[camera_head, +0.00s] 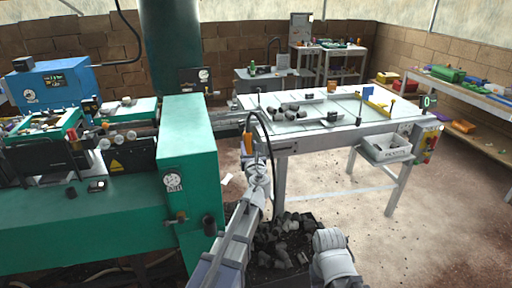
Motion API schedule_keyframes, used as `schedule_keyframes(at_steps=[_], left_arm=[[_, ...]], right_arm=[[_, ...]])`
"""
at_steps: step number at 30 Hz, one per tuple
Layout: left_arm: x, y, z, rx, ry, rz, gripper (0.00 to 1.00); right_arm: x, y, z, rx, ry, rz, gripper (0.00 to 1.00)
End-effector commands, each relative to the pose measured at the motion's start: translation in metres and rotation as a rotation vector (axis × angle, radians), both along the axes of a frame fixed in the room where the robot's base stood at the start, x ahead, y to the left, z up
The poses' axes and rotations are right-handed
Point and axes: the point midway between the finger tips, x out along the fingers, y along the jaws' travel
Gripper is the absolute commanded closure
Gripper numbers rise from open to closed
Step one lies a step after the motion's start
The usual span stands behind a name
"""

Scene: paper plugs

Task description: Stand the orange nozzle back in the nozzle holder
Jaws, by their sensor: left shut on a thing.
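The orange nozzle (248,142) is upright in the head view, just off the left end of the white table, with a thin dark tip above it. A black hose (271,140) loops over beside it and runs down to its right. My left gripper (254,166) is at the nozzle's lower end and is shut on it; the fingers are small and partly hidden. I cannot make out the nozzle holder clearly, nor tell whether the nozzle touches it. My right gripper is not in view; only a pale part of my right arm (333,258) shows at the bottom.
The white table (320,122) carries grey plugs (286,111) and rails. A green machine (188,150) stands close on the left. Dark scrap (280,238) lies on the floor below my left arm. Floor right of it is open.

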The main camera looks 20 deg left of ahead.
Motion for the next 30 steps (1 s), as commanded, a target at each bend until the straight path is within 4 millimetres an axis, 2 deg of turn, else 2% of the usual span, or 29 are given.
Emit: schedule_keyframes(at_steps=[1, 8, 15, 22, 25, 30], left_arm=[[-0.002, 0.008, -0.027, 0.0, 0.0, 0.017, 1.0], [-0.017, 0.05, -0.087, 0.0, 0.0, 0.116, 1.0], [-0.042, 0.107, -0.143, 0.0, 0.0, 0.255, 1.0], [-0.065, 0.147, -0.174, 0.0, 0.0, 0.361, 1.0], [-0.07, 0.157, -0.179, 0.0, 0.0, 0.388, 1.0], [-0.074, 0.162, -0.181, 0.0, 0.0, 0.403, 1.0]], right_arm=[[0.0, 0.0, -0.027, 0.0, 0.0, 0.001, 0.5], [0.0, 0.0, -0.087, 0.0, 0.0, 0.002, 0.5], [0.0, 0.0, -0.143, 0.0, 0.0, 0.002, 0.5], [0.0, 0.0, -0.174, -0.001, 0.0, 0.003, 0.5], [0.0, 0.0, -0.18, -0.001, 0.0, 0.003, 0.5], [0.0, 0.0, -0.182, -0.001, 0.0, 0.003, 0.5]])
